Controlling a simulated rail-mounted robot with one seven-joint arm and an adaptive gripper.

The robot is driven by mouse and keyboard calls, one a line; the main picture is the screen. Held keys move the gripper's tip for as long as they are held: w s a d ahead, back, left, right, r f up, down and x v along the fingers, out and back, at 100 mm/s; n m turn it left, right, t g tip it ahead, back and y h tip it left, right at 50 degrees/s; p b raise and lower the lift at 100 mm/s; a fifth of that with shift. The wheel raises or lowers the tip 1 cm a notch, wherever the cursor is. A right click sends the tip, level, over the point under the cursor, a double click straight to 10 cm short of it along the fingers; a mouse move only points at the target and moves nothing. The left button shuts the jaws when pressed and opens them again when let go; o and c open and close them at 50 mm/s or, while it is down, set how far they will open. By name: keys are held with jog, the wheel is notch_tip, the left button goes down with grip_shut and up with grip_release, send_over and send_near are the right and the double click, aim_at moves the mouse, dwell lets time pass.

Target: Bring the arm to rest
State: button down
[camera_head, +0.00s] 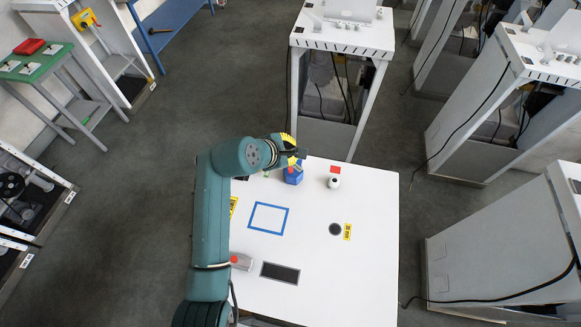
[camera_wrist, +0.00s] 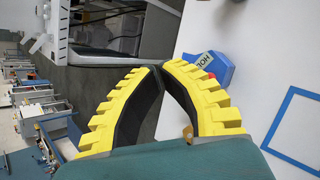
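My arm reaches up from the lower left over the white table (camera_head: 340,280). My gripper (camera_head: 298,151) is above the table's far left edge, with its yellow fingers partly hidden by the wrist. In the wrist view my gripper (camera_wrist: 160,70) has its two yellow, black-padded fingers curved together, tips meeting, with nothing seen between them. A blue container (camera_head: 293,176) with a light label stands on the table just below my gripper. It also shows in the wrist view (camera_wrist: 222,68), partly behind the right finger.
A white item (camera_head: 334,183) with a red part stands right of the blue container. The table has a blue square outline (camera_head: 284,219), a dark disc (camera_head: 335,229) and a dark grille (camera_head: 280,273). A white frame (camera_head: 345,40) stands behind. The table's right side is clear.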

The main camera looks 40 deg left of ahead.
dwell(0.4)
jog(key=w+d+r+m+t+h, duration=0.15)
jog(key=w+d, duration=0.25)
jog(key=d, duration=0.6)
jog(key=w+d+r+m+h, duration=0.1)
jog(key=w+d+r+m, duration=0.25)
jog(key=d, duration=0.65)
jog(key=d+r+m+t, duration=0.2)
jog(key=d+r+m, duration=0.3)
jog(key=d+r, duration=0.4)
jog(key=s+d+r+m+t, duration=0.4)
jog(key=d+r+m, duration=0.2)
jog(key=d+r, duration=0.35)
jog(key=s+r+m+t, duration=0.5)
jog(key=s+r+m, duration=0.6)
jog(key=r+m, duration=0.2)
jog(key=shift+a+r, duration=0.2)
jog(key=shift+r, duration=0.55)
